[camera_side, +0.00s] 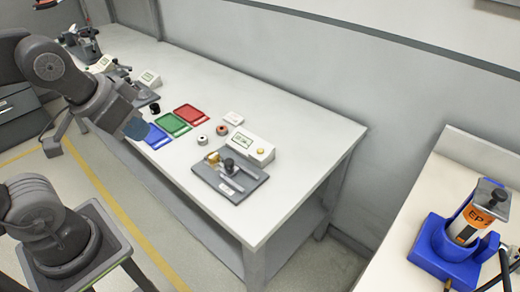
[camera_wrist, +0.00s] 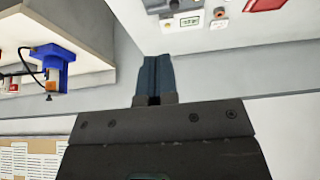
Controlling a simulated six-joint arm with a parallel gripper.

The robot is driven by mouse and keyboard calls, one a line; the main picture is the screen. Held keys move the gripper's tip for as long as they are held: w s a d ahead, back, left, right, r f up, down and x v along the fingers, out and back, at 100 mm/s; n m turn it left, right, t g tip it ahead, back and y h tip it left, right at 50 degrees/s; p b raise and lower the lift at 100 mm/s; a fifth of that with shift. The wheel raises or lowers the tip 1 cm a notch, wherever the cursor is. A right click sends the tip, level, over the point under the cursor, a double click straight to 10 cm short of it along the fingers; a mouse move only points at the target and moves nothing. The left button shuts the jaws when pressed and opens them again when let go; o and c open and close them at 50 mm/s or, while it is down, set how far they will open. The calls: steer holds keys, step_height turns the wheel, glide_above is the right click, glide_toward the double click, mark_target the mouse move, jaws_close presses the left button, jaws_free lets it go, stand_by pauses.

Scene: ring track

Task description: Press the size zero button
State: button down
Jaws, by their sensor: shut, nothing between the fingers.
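In the side view, a white box (camera_side: 245,146) with a small display stands on the long table, with a round yellow-orange button (camera_side: 261,151) on its right side. Its lettering is too small to read, so I cannot tell whether this is the size zero button. My gripper (camera_side: 136,129) hangs at the table's front edge, near the blue tray and well left of the box. Its blue-grey fingers (camera_wrist: 155,66) show in the wrist view, closed together and empty. In that view a white box (camera_wrist: 191,21) appears at the top, apart from the fingers.
A dark fixture plate (camera_side: 229,178) with a brass part lies before the box. Red (camera_side: 191,115), green (camera_side: 173,124) and blue (camera_side: 155,137) trays lie near my gripper. Small round parts (camera_side: 222,130) sit between. A blue holder (camera_side: 445,238) stands on the right bench. The table's right end is clear.

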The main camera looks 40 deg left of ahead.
stand_by(0.4)
steer(key=m+t+h, duration=0.3)
steer(key=m+h, duration=0.1)
steer(key=m, duration=1)
glide_above(260, 151)
step_height(260, 151, down, 14)
steer(key=shift+d, duration=0.1)
steer(key=shift+f, duration=0.15)
steer(key=shift+f, duration=4.3)
steer(key=shift+f, duration=0.15)
